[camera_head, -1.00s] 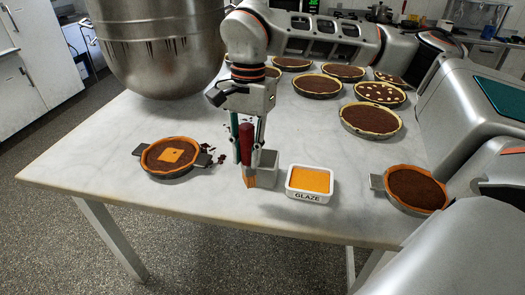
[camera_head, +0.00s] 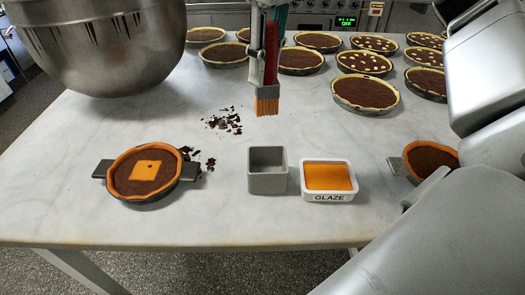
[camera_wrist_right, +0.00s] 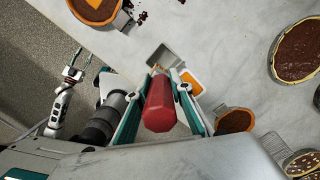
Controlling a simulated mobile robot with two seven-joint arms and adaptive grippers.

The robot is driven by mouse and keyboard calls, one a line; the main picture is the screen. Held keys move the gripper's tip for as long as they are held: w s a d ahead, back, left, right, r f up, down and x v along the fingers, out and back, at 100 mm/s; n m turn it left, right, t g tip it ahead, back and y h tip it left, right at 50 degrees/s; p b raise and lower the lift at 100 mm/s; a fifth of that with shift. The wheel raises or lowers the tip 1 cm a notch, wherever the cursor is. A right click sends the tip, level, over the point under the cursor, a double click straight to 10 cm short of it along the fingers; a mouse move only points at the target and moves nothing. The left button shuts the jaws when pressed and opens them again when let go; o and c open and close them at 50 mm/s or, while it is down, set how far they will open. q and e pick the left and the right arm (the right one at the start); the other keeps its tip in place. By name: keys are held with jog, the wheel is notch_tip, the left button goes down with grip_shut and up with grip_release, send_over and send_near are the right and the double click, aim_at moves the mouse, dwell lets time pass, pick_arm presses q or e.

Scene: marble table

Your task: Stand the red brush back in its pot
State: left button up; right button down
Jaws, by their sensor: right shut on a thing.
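The red brush, with orange bristles (camera_head: 267,105) and a red handle (camera_wrist_right: 160,106), hangs upright, bristles down. My right gripper (camera_head: 268,55) is shut on its handle, between teal-backed fingers in the wrist view. The pot (camera_head: 267,180) is a small square grey box, open and empty, standing on the table. In the head view the brush is above and beyond the pot, clear of it. The pot also shows in the right wrist view (camera_wrist_right: 164,56), past the brush. My left gripper (camera_wrist_right: 73,69) shows only in the wrist view, open and empty, off the table's side.
A white glaze tray (camera_head: 328,194) stands just right of the pot. A tart with an orange patch (camera_head: 145,170) is at left, near dark crumbs (camera_head: 222,122). Another tart (camera_head: 432,158) is at right. Several tarts and a big steel bowl (camera_head: 110,45) stand farther back.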

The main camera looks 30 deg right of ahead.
jog(key=shift+w+d+r+m, duration=0.2)
jog(key=shift+r+m, duration=0.15)
jog(key=shift+m, duration=0.45)
jog(key=shift+s, duration=0.2)
jog(key=shift+f, duration=0.35)
pick_arm(q)
jog(key=shift+w+a+f+b, duration=0.15)
jog(key=shift+w+f+b, duration=0.15)
jog(key=shift+f+b, duration=0.6)
jog(key=shift+w+a+f+b, duration=0.15)
jog(key=shift+w+f+b, duration=0.15)
jog(key=shift+f+b, duration=0.55)
pick_arm(e)
jog(key=shift+f, duration=9.5)
pick_arm(q)
jog(key=shift+r, duration=0.15)
pick_arm(e)
jog(key=shift+f, duration=0.1)
jog(key=shift+f, duration=0.15)
jog(key=c, duration=1.8)
grip_release()
